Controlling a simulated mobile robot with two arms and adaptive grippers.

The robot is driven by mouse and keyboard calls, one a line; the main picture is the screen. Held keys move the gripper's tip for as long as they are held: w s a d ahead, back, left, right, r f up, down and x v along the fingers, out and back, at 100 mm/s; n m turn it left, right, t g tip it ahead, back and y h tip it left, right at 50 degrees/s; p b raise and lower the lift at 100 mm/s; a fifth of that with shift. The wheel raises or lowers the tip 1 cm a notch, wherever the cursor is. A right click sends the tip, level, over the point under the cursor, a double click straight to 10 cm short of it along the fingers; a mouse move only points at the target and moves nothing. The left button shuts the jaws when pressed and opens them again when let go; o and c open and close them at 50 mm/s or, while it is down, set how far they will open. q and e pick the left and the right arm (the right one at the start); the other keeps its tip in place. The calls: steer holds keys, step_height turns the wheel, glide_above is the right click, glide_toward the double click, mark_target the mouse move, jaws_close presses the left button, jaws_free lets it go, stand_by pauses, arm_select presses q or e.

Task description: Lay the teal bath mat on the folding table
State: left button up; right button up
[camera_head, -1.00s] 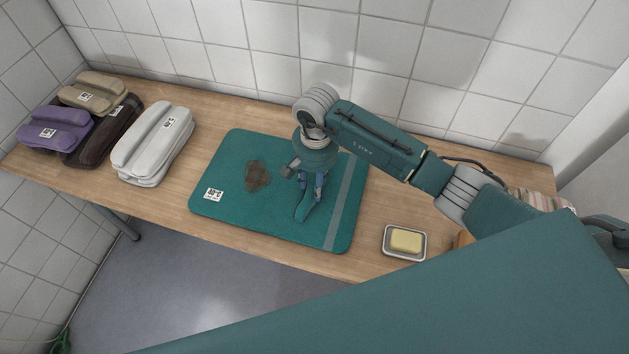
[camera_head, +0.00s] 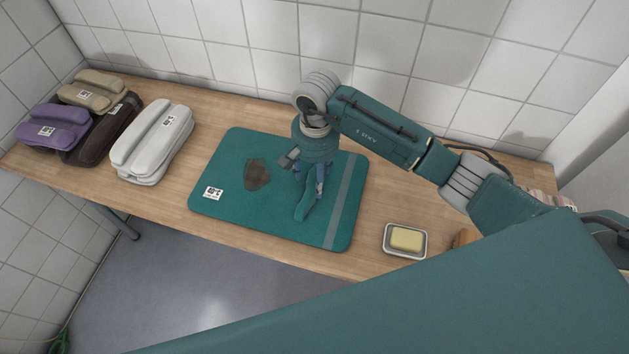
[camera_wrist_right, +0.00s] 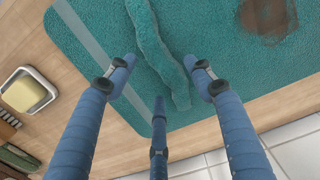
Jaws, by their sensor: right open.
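The teal bath mat (camera_head: 270,219) lies flat on the wooden folding table (camera_head: 386,191). It has a grey stripe near its right end, a brown stain and a white label. A raised teal ridge (camera_head: 304,205) stands up from the mat. My right gripper (camera_head: 309,190) is over the mat at this ridge. In the right wrist view its fingers (camera_wrist_right: 162,75) are spread, with the ridge of the mat (camera_wrist_right: 158,48) running between them. The gripper is open; whether a finger touches the ridge I cannot tell. My left gripper is not in view.
A soap dish (camera_head: 405,241) with yellow soap stands right of the mat. At the left are a white folded bundle (camera_head: 153,143), a purple one (camera_head: 53,128), a dark brown one (camera_head: 100,135) and a beige one (camera_head: 93,88). A tiled wall (camera_head: 240,55) backs the table.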

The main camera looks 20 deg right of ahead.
step_height(320, 180, up, 9)
steer(key=b, duration=0.1)
steer(key=shift+r+b, duration=0.2)
steer(key=shift+b, duration=0.2)
steer(key=shift+s+d+f, duration=0.1)
